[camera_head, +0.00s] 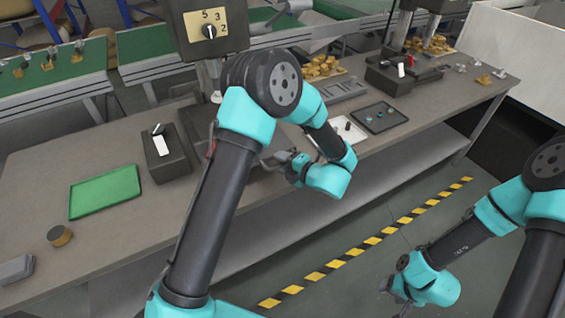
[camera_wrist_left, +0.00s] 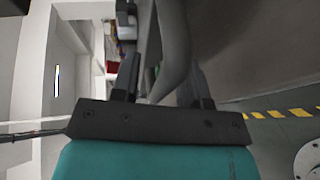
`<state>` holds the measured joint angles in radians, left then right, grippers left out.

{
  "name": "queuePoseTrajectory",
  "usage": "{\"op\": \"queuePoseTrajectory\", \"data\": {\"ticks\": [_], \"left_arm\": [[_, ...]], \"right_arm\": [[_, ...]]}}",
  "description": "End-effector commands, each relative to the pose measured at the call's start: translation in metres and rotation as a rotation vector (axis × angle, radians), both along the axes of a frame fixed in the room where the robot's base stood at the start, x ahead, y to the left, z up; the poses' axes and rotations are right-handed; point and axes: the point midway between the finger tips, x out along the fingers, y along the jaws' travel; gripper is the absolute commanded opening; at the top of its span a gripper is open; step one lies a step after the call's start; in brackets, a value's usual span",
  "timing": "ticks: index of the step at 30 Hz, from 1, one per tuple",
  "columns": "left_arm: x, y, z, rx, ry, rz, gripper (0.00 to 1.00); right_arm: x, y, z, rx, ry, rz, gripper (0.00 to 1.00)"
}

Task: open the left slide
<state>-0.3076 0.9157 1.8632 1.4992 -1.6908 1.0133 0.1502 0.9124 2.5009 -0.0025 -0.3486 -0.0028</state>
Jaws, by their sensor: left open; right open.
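My left gripper (camera_head: 276,160) is at the front edge of the workbench, partly hidden by my own arm in the head view. In the left wrist view my left gripper (camera_wrist_left: 163,75) has its two dark fingers apart. A grey curved bar (camera_wrist_left: 174,50), handle-like, shows between and beyond the fingers. It does not look gripped, and I cannot tell whether a finger touches it. I cannot make out clearly which part is the left slide. My right gripper (camera_head: 388,287) is low over the floor at the right, apart from the bench, and open.
The workbench (camera_head: 110,240) carries a green tray (camera_head: 104,191), a black switch box (camera_head: 168,153), a brown round piece (camera_head: 59,235) and a dark tray (camera_head: 378,117). Yellow-black tape (camera_head: 372,240) crosses the open floor.

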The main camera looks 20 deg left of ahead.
Motion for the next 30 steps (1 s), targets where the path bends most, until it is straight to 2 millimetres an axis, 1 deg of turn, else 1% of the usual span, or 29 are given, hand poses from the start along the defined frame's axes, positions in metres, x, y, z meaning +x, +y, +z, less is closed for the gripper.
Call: {"op": "queuePoseTrajectory", "data": {"ticks": [5, 8, 11, 30], "left_arm": [[-0.001, -0.004, 0.001, 0.0, 0.0, -0.001, 0.41], [-0.004, -0.013, 0.003, 0.001, -0.001, -0.003, 0.41], [-0.008, -0.025, 0.005, 0.0, -0.001, -0.004, 0.41], [-0.047, -0.136, 0.028, -0.001, -0.002, -0.004, 0.41]], "right_arm": [[0.0, 0.0, 0.0, 0.0, 0.0, 0.0, 0.6], [0.0, 0.0, 0.0, 0.0, 0.0, 0.0, 0.6], [0.0, 0.0, 0.0, 0.0, 0.0, 0.0, 0.6], [0.0, 0.0, 0.0, 0.0, 0.0, 0.0, 0.6]]}}
